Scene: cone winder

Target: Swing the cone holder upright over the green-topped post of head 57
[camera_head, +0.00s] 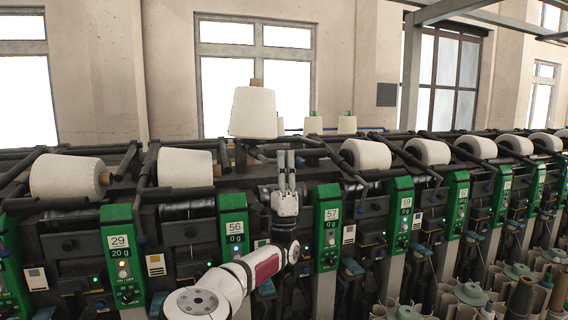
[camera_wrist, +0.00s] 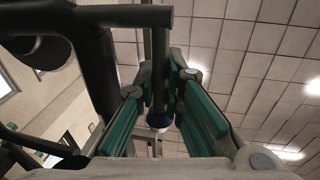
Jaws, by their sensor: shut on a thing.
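The post of head 57 (camera_head: 330,228) is a green panel labelled 57, just right of my gripper in the head view. A white yarn cone (camera_head: 253,112) stands upright above the machine, with a brown tube end at its top. Dark bars of the cone holder (camera_head: 259,153) show beneath it, beside my gripper (camera_head: 286,158). In the wrist view, my gripper (camera_wrist: 160,88) has its green-padded fingers on either side of a dark holder bar (camera_wrist: 159,62) with a blue tip below. It is shut on this bar. The exact contact is partly hidden in the head view.
White cones lie on their sides at neighbouring heads, including one on the left (camera_head: 185,168) and one on the right (camera_head: 365,154). The post of head 56 (camera_head: 233,230) stands left of my gripper. Several tubes and pegs (camera_head: 470,293) crowd the lower right. Open space surrounds the raised cone.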

